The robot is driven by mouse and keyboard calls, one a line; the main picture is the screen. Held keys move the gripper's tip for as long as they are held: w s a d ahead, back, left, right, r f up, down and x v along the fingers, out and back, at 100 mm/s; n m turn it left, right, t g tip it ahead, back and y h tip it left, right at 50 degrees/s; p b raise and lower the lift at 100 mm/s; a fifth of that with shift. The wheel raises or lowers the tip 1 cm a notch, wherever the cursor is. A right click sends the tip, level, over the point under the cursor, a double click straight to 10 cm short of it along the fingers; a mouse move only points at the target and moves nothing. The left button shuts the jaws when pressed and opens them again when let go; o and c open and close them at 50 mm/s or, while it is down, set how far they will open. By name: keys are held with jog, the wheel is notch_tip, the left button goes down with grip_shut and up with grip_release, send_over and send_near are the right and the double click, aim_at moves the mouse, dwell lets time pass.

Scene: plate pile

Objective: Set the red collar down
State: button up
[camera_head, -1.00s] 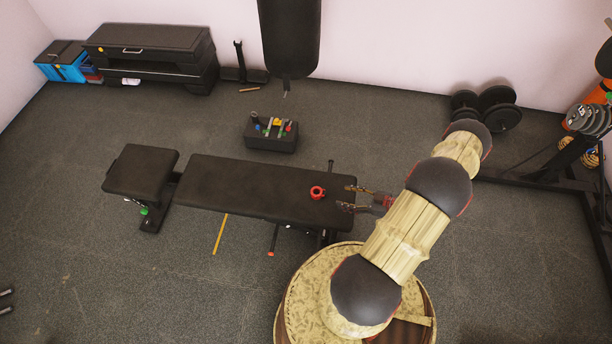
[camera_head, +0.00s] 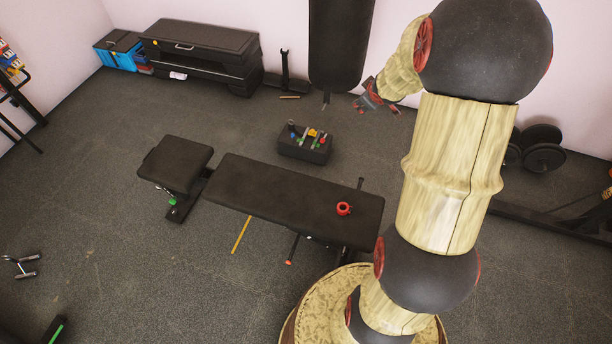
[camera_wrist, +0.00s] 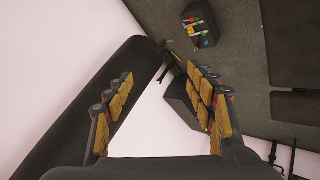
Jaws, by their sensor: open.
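The red collar (camera_head: 344,208) lies on the black bench (camera_head: 265,192), near the right end of its pad. It is a small red ring with an open centre, and nothing touches it but the pad. My gripper (camera_head: 361,103) is raised well above and beyond the bench, near the hanging punching bag. In the wrist view my gripper (camera_wrist: 160,108) has its two padded fingers wide apart with nothing between them. The collar is not clearly visible in the wrist view.
The black punching bag (camera_head: 340,45) hangs close to my gripper and also fills the left of the wrist view (camera_wrist: 75,100). A black box with colourful tools (camera_head: 305,143) stands on the floor behind the bench. Open floor is at left.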

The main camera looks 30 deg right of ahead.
jog(key=s+a+r+m, duration=0.1)
jog(key=s+a+r, duration=0.5)
jog(key=a, duration=0.4)
jog(key=s+a+r+m, duration=0.2)
jog(key=s+a+r, duration=0.1)
jog(key=a+r, duration=0.6)
jog(key=s+a+g+y, duration=0.2)
jog(key=s+a+y, duration=0.3)
jog(key=s+a, duration=1.1)
jog(key=a, duration=0.2)
jog(key=shift+s+a+f, duration=0.15)
jog(key=shift+s+a, duration=0.05)
jog(key=shift+a, duration=0.2)
